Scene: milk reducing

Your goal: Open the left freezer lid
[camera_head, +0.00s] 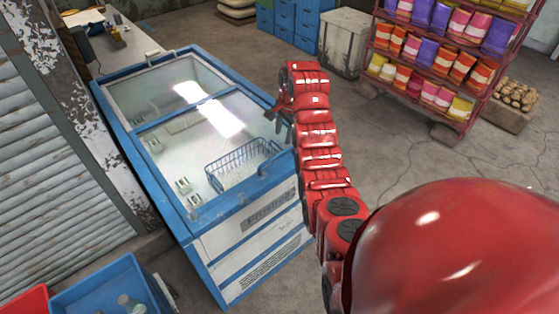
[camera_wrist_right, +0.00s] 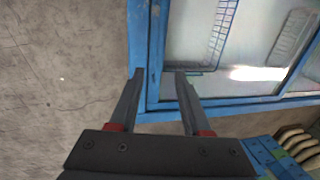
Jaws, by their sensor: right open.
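A blue-framed chest freezer (camera_head: 130,165) stands left of centre in the head view. Two glass panels cover its top, a near lid (camera_head: 165,160) and a far lid (camera_head: 150,92); both look closed. I cannot tell which one counts as left. A blue bar (camera_head: 187,110) separates them. My right gripper (camera_head: 279,115) is at the freezer's right side, near the rim. In the right wrist view, my right gripper (camera_wrist_right: 159,75) is open and empty, its fingertips over the blue freezer edge (camera_wrist_right: 154,50). Contact cannot be told. My left gripper is not in view.
A wire basket (camera_head: 240,167) and small cartons (camera_head: 184,185) show through the glass. A blue crate (camera_head: 105,290) is at the lower left. A stocked red shelf (camera_head: 440,75) stands at the upper right. The floor (camera_head: 400,135) between freezer and shelf is clear.

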